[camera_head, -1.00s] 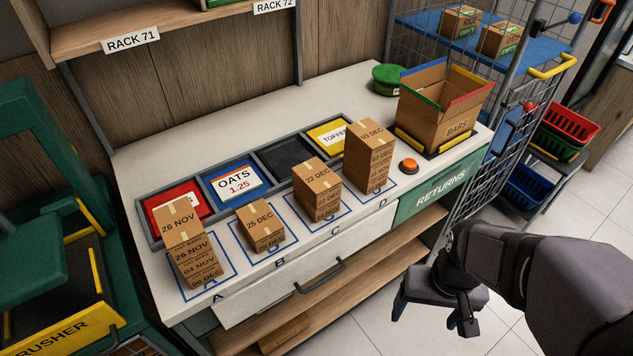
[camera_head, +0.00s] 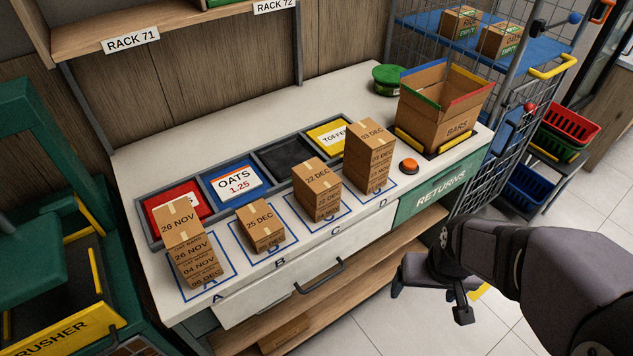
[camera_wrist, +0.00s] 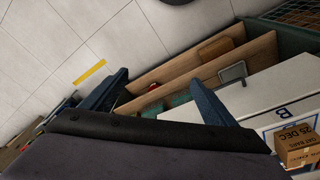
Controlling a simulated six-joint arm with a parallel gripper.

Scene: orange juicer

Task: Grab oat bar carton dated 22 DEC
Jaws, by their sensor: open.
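The carton labelled 22 DEC (camera_head: 318,180) is the top of a short stack of brown cartons on square C of the white counter. Beside it stand a 25 DEC carton (camera_head: 261,219) on B, a taller 26 NOV stack (camera_head: 182,225) on A and a tall 03 DEC stack (camera_head: 371,140) on D. My gripper (camera_head: 397,274) is open and empty, in front of and below the counter's front edge, right of the drawer handle. In the wrist view my gripper (camera_wrist: 160,85) shows two spread fingers, with the 25 DEC carton (camera_wrist: 297,143) at the right edge.
A box marked BARS (camera_head: 440,105) and an orange button (camera_head: 408,166) are at the counter's right end. A drawer handle (camera_head: 320,275) juts from the front. A wire cage trolley (camera_head: 500,120) stands right.

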